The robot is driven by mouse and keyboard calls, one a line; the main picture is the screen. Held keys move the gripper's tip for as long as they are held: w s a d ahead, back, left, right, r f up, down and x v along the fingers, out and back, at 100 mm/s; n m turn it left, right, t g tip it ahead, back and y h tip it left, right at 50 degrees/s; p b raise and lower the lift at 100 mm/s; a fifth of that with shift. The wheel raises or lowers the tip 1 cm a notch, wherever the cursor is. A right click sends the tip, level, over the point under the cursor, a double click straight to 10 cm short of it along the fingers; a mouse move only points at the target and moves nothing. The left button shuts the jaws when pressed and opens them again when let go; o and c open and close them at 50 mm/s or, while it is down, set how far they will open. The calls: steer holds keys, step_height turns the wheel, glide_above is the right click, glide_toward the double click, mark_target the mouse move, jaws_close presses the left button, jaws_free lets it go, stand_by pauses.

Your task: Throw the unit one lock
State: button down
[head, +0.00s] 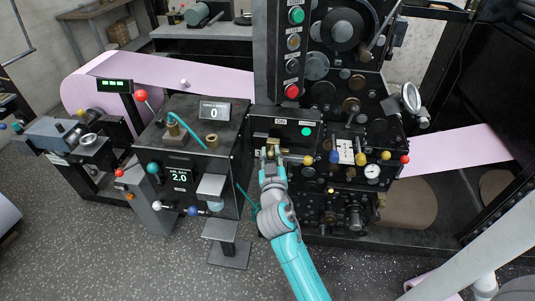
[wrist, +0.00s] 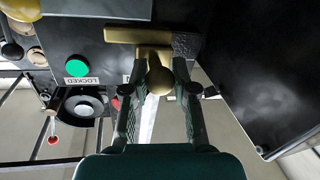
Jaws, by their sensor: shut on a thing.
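The lock shows in the wrist view as a brass bar (wrist: 125,36) with a rounded brass knob (wrist: 159,76) on a dark panel. A green lamp (wrist: 77,66) beside it has an upside-down label that reads LOCKED. In the head view the same green lamp (head: 306,131) is lit on the dark box at the middle of the machine. My gripper (head: 269,154) is at the front of that box, and its fingers hide most of the lock there. In the wrist view my gripper (wrist: 159,92) has its two fingers on either side of the knob, shut on it.
A yellow-tipped lever (head: 308,160) sticks out just right of my gripper. A blue knob (head: 334,157) and a red knob (head: 405,159) are further right. A box with a counter (head: 214,112) stands on the left. Pink web (head: 200,72) runs behind it. Speckled floor is open at front left.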

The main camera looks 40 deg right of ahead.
steer(key=c, duration=0.9)
jaws_free()
steer(key=shift+s+d, duration=0.2)
steer(key=shift+a, duration=0.1)
steer(key=v, duration=1.1)
steer(key=shift+s+a, duration=0.25)
steer(key=shift+s, duration=0.1)
steer(key=shift+f, duration=0.1)
steer(key=s+a+f+n+t+y, duration=0.1)
steer(key=s+a+f+n+y, duration=0.6)
steer(key=s+a+f, duration=0.5)
steer(key=s+a+r+y, duration=0.2)
steer(key=s, duration=0.7)
steer(key=s+a+r+m+y, duration=0.1)
steer(key=s+a+r+y, duration=0.1)
steer(key=s, duration=0.7)
steer(key=shift+s+r+y, duration=0.3)
steer(key=shift+r+y, duration=0.1)
steer(key=shift+r, duration=0.35)
